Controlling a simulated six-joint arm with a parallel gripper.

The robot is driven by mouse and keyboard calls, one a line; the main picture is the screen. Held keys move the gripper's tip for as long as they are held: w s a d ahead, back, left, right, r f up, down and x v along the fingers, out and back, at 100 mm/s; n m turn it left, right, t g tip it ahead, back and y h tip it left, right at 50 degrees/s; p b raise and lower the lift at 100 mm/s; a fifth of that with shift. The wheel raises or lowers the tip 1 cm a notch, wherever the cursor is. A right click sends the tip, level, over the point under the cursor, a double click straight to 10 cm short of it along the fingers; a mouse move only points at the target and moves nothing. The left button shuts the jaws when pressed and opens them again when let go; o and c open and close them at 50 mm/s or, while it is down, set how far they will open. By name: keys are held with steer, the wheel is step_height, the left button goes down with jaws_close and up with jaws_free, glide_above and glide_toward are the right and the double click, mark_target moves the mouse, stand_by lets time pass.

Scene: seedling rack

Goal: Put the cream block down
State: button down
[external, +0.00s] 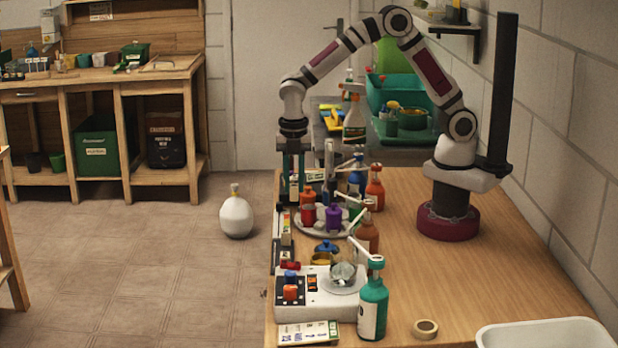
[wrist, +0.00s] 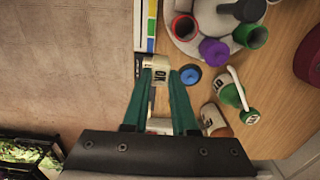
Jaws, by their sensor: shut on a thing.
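My gripper (external: 293,193) points straight down near the left edge of the table, and its teal fingers also show in the wrist view (wrist: 160,78). It is shut on the cream block (wrist: 159,70), which sits between the fingertips and has dark lettering on its face. In the external view the cream block (external: 294,188) shows as a small pale patch between the fingers. A strip with coloured squares (wrist: 145,35) lies along the table edge, just beyond the block in the wrist view. I cannot tell the gap beneath the block.
A round tray (external: 321,233) with red and purple pots stands right of my gripper. A blue lid (wrist: 190,76) lies close to the right finger. Several pump bottles, including a green one (external: 373,307), and a white switch box (external: 322,302) crowd the near side.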

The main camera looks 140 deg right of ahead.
steer(key=s+a, duration=0.3)
steer(key=a, duration=0.4)
steer(key=w+a+f, duration=0.4)
steer(key=w, duration=0.1)
steer(key=w+a+f, duration=0.1)
steer(key=w+a, duration=0.2)
steer(key=shift+a+f, duration=0.1)
steer(key=shift+f, duration=0.3)
steer(key=f, duration=0.4)
steer(key=shift+w+a+f, duration=0.1)
steer(key=shift+w, duration=0.1)
steer(key=shift+f, duration=0.1)
steer(key=c, duration=0.7)
jaws_free()
